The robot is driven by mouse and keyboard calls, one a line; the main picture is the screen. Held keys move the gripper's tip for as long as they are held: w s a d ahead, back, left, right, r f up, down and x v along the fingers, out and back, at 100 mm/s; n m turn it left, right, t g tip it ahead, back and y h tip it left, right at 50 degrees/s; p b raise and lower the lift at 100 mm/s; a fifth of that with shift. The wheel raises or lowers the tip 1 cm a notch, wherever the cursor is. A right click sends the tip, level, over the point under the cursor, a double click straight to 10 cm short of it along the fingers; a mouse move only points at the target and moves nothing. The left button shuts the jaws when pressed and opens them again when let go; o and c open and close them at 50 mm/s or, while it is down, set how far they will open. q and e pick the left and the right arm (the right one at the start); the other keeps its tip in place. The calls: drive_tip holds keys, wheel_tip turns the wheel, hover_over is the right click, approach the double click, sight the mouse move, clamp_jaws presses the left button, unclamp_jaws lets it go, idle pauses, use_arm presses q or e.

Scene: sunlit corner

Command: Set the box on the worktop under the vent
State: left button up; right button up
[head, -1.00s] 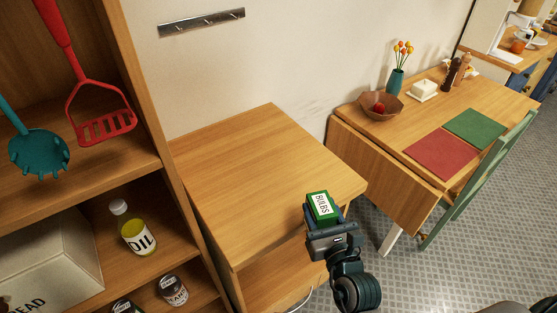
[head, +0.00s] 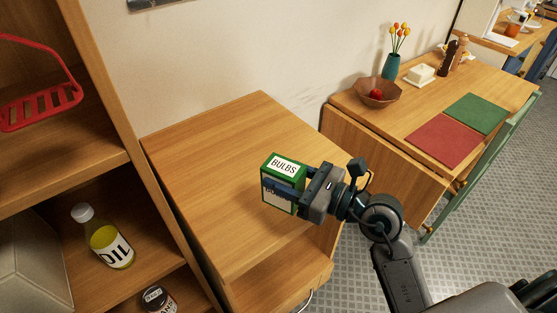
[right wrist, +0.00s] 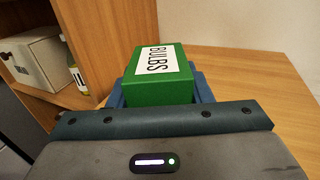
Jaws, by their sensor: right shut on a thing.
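The green box (head: 268,172) has a white label reading BULBS. My right gripper (head: 288,193) is shut on it, coming in from the right. The box also shows in the right wrist view (right wrist: 178,91), between the blue fingers. It is over the middle to right part of the wooden worktop (head: 210,150); I cannot tell whether its bottom touches the surface. A metal strip (head: 148,4) on the wall, possibly the vent, is cut off at the top edge of the head view. My left gripper is not in view.
An open shelf unit (head: 105,95) borders the worktop's left side, holding an oil bottle (head: 108,240) and a jar (head: 158,298). A drop-leaf table (head: 410,115) stands right, with a bowl (head: 378,93) near its edge. The worktop's back and left are bare.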

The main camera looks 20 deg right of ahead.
drive_tip(key=w+d+f, duration=0.1)
drive_tip(key=w, duration=0.3)
drive_tip(key=w+f+p, duration=0.1)
drive_tip(key=w, duration=0.2)
drive_tip(key=w+d+f+p, duration=0.1)
drive_tip(key=w+f, duration=0.1)
drive_tip(key=w, duration=0.2)
drive_tip(key=shift+w+d, duration=0.3)
drive_tip(key=shift+w, duration=0.05)
drive_tip(key=shift+f, duration=0.2)
drive_tip(key=shift+f, duration=0.2)
drive_tip(key=o, duration=1.1)
drive_tip(key=shift+r, duration=0.1)
